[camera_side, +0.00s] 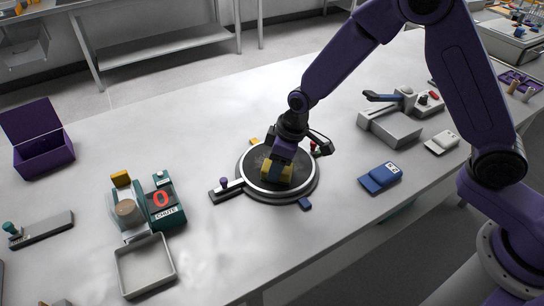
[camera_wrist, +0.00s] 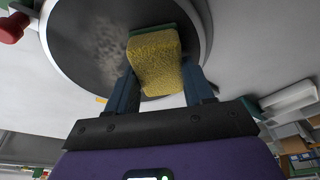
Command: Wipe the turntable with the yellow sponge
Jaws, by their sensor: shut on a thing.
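The turntable (camera_side: 251,187) is a round dark disc with a pale rim in the middle of the table. It also shows in the wrist view (camera_wrist: 78,45), with a pale smudged patch on its dark surface. The yellow sponge (camera_side: 276,172) has a green side and is over the disc, seemingly on or very near its surface. In the wrist view the sponge (camera_wrist: 156,62) sits between my two fingers. My gripper (camera_side: 281,160) points down over the turntable and is shut on the sponge. Whether the sponge touches the disc cannot be told for sure.
A dark lever with a purple knob (camera_side: 224,182) sticks out left of the turntable. A blue box (camera_side: 380,177) and a grey device (camera_side: 389,126) stand to the right. A teal device (camera_side: 163,204), a grey tray (camera_side: 145,266) and an open purple box (camera_side: 43,152) are left.

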